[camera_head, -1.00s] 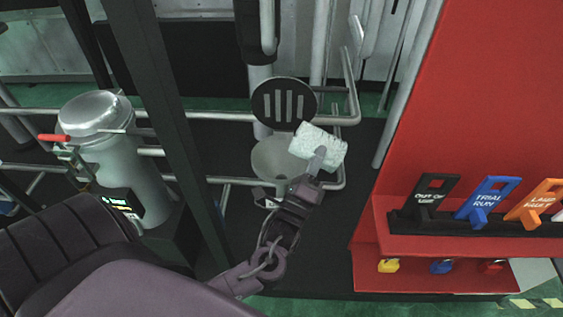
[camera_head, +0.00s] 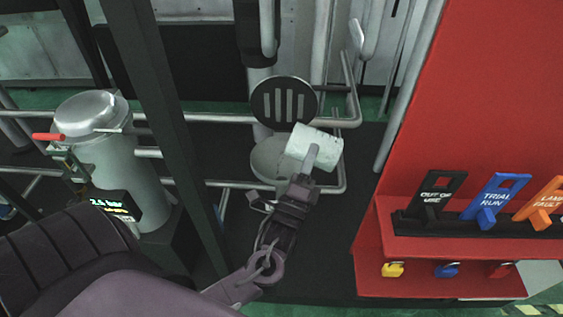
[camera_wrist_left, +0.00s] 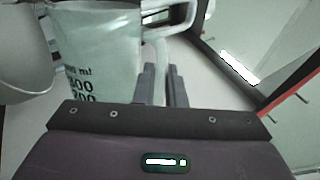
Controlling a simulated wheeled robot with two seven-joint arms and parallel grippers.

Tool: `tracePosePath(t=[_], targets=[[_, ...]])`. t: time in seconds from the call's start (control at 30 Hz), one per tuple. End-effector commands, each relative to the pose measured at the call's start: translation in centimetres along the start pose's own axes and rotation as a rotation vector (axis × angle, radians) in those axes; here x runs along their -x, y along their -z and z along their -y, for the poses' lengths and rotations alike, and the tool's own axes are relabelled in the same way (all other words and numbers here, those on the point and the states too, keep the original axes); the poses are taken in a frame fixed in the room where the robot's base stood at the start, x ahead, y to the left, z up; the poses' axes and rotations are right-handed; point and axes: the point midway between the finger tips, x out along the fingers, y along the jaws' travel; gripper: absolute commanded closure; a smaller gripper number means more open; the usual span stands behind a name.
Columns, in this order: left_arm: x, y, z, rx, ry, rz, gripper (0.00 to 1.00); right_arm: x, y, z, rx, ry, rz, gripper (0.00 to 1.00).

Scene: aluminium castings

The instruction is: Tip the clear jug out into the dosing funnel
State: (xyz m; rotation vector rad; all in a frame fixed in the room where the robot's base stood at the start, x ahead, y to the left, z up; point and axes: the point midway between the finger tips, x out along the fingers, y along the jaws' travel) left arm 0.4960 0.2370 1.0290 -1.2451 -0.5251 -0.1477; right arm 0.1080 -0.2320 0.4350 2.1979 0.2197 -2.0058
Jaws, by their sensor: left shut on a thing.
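The clear jug (camera_head: 322,144) is tilted on its side in the head view, at the right rim of the pale dosing funnel (camera_head: 264,160) and partly over it. My left gripper (camera_head: 311,160) is shut on the jug's handle. In the left wrist view the jug (camera_wrist_left: 100,40) shows printed millilitre marks, and the gripper fingers (camera_wrist_left: 160,85) close at its handle. A grey rounded rim, likely the funnel (camera_wrist_left: 25,60), is at the left edge there. I cannot tell what is left inside the jug. My right gripper is not in view.
A black slotted disc (camera_head: 284,101) stands upright behind the funnel. Grey pipe rails (camera_head: 225,117) run around it. A dark post (camera_head: 165,130) and a metal vessel (camera_head: 105,150) are to the left. A red cabinet with coloured tags (camera_head: 490,205) stands to the right.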

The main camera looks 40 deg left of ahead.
Motion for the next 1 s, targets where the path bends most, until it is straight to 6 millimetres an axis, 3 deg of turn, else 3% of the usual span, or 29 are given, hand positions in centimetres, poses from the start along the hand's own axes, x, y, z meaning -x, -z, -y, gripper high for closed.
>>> tracePosePath(t=[1.0], targets=[[0.18, -0.5, -0.01, 0.055, 0.016, 0.029, 1.0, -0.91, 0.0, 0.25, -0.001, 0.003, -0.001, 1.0]])
